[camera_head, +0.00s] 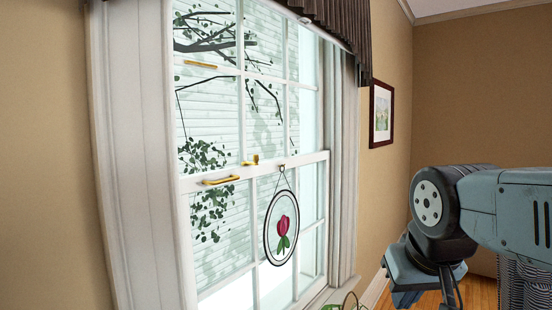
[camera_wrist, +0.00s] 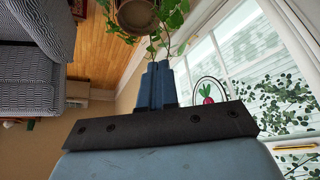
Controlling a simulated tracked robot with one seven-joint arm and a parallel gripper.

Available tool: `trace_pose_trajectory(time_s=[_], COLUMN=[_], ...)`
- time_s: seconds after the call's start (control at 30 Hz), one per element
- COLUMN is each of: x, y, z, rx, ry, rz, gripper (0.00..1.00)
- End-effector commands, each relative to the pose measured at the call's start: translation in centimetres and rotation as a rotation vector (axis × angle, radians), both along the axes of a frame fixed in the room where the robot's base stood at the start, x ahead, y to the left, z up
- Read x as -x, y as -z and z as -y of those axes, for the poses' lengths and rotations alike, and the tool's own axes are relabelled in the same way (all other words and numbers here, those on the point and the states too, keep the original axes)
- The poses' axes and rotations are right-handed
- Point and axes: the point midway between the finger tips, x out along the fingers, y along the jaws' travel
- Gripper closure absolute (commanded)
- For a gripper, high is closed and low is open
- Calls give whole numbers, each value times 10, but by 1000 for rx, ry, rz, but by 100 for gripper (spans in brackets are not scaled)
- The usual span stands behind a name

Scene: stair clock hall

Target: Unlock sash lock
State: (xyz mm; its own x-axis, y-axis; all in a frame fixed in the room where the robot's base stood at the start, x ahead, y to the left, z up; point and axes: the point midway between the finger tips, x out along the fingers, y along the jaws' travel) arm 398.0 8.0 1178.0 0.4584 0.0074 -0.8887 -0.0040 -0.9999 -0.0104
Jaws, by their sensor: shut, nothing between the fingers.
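The sash lock (camera_head: 250,160) is a small brass piece on the meeting rail (camera_head: 262,168) of the white window. Its exact lever position is too small to tell. A brass pull handle (camera_head: 221,180) sits on the lower sash, left of the lock. Another brass handle (camera_head: 200,64) is on the upper sash. My gripper (camera_wrist: 158,64) shows in the wrist view with its blue fingers together and empty. In the head view my arm is at the right, well apart from the lock; the fingers are not visible there. A brass handle shows at the right edge of the wrist view (camera_wrist: 295,148).
A round rose ornament (camera_head: 282,227) hangs from the rail in front of the lower panes. A potted plant (camera_wrist: 136,16) is beyond my fingertips. A patterned sofa (camera_wrist: 32,85) is at left in the wrist view. A framed picture (camera_head: 381,113) hangs on the wall.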

Motion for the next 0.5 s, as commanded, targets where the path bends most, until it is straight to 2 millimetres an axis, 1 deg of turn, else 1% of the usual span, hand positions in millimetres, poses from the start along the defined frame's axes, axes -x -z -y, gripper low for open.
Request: trace_pose_trajectory(time_s=[0.07,0.17,0.4,0.5], x=[-8,-29,-100,-124], y=[-7,-17,-46,-60], z=[-3,-13,-57,-71], rx=[-33,-98,-312,-409], ry=[9,22,19,11], rz=[-19,-63,-187,-227], gripper=[100,100,100,100])
